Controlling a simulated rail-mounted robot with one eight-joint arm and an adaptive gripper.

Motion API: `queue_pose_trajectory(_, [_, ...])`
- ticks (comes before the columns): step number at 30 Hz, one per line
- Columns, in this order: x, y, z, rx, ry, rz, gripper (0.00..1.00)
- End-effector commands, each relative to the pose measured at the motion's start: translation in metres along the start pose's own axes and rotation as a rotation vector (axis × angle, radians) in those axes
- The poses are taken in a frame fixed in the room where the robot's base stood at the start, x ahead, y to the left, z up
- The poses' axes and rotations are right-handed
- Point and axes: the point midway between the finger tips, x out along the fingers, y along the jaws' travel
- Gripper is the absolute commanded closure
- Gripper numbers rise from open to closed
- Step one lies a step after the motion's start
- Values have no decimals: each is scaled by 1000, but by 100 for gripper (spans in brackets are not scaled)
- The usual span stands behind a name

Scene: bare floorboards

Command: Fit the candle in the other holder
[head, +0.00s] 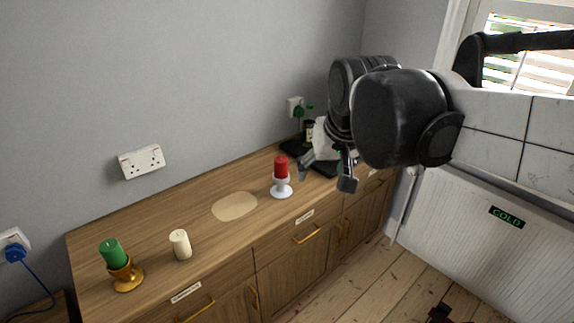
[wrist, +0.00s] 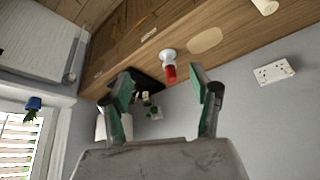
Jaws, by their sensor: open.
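A red candle (head: 281,167) stands upright in a white holder (head: 282,190) on the wooden sideboard. A green candle (head: 113,253) sits slightly tilted in a gold holder (head: 128,277) near the left end. A cream candle (head: 180,244) stands without a holder beside it. My gripper (head: 327,172) is open and empty, to the right of the red candle and apart from it. In the wrist view the red candle (wrist: 170,73) and white holder (wrist: 168,56) appear beyond and between the spread fingers (wrist: 162,84). The cream candle (wrist: 265,6) shows at the top edge.
A pale oval mat (head: 234,206) lies bare left of the white holder. A black tray (wrist: 150,80) with small items is at the sideboard's right end, partly hidden by my arm in the head view. A wall socket (head: 142,161) is behind. A radiator (head: 490,225) stands right.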

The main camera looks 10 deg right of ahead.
Motion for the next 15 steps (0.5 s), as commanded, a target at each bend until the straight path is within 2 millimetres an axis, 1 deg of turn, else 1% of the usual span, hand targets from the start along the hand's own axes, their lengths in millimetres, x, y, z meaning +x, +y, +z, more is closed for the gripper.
queue_pose_trajectory(1, [-2,1,18,-7,15,-1,42])
queue_pose_trajectory(3, [-3,2,39,-17,39,-2,42])
queue_pose_trajectory(6, [-2,4,69,-31,71,-3,42])
queue_pose_trajectory(9, [1,6,94,-44,100,-4,42])
queue_pose_trajectory(12, [5,7,113,-53,121,-4,42])
queue_pose_trajectory(15, [7,8,124,-59,135,-4,42])
